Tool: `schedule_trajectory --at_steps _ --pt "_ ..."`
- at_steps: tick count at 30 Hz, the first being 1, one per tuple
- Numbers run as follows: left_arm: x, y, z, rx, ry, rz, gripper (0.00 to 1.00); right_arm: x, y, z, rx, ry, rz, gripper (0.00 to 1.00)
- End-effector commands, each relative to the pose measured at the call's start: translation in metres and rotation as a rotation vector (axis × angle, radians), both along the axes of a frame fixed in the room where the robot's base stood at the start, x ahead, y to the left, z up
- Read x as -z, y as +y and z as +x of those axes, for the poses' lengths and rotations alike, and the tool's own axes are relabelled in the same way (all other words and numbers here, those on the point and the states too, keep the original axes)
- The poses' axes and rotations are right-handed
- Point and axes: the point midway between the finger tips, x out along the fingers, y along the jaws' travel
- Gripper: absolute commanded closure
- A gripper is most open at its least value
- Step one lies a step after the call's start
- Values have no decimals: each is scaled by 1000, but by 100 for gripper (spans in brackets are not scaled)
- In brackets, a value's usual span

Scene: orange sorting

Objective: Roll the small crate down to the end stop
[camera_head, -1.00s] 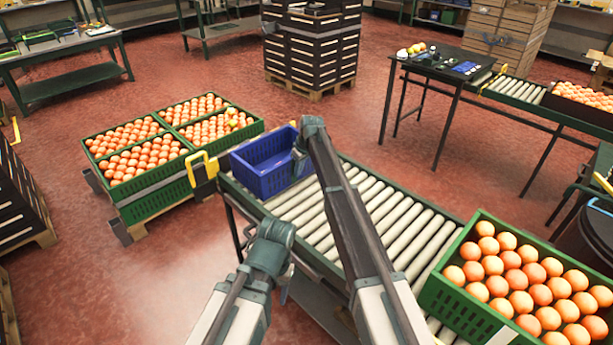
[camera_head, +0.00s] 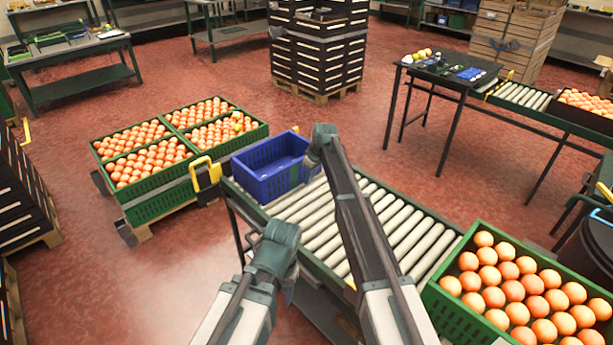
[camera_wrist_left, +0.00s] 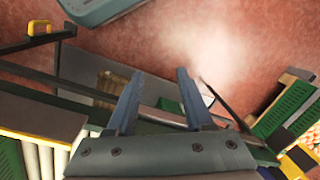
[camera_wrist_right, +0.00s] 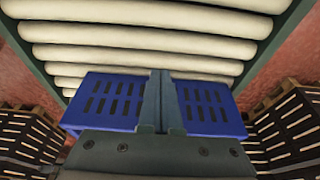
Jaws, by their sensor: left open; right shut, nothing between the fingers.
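The small blue crate (camera_head: 262,178) stands empty and upright at the far left end of the roller conveyor (camera_head: 375,225). A yellow-and-black fitting (camera_head: 206,173), apparently the end stop, is at that end, close to the crate's left side. My right gripper (camera_head: 309,160) is shut and empty at the crate's right side. In the right wrist view my shut fingers (camera_wrist_right: 160,98) are in front of the crate's slotted blue wall (camera_wrist_right: 105,97); contact cannot be told. My left gripper (camera_head: 288,294) hangs beside the conveyor's near side. In the left wrist view its fingers (camera_wrist_left: 157,97) are open and empty.
A green crate of oranges (camera_head: 460,315) is at the conveyor's near right end. A pallet with green orange crates (camera_head: 155,205) stands left of the conveyor. The rollers between the blue crate and the green crate are clear, with my right arm above them.

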Motion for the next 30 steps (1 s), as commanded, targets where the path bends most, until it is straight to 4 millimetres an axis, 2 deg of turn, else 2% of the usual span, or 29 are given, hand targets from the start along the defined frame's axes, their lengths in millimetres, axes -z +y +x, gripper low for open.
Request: schedule_trajectory --at_steps 1,9,14,19,22,23,26,28,30 --pt "-17 0 0 0 0 0 48 -17 -1 -3 -1 0 1 100" --pt "-59 0 0 -1 0 0 48 -59 -9 -12 -1 0 1 100" --pt "-75 0 0 -1 0 0 48 -75 -13 -16 -2 0 0 100" --pt "-78 0 0 -1 0 0 48 -78 -14 -17 -2 0 0 100" --pt "-79 0 0 -1 0 0 64 -79 -13 -25 2 5 -2 100" --pt "-81 0 0 -1 0 0 69 -80 -12 -33 5 10 -4 100" --pt "-93 0 0 -1 0 0 87 -90 -5 -90 38 49 -24 100" --pt "-104 0 0 -1 0 0 100 -99 0 -149 82 90 -48 100" --pt "-116 0 0 -1 0 0 100 -109 1 -211 135 133 -81 100"
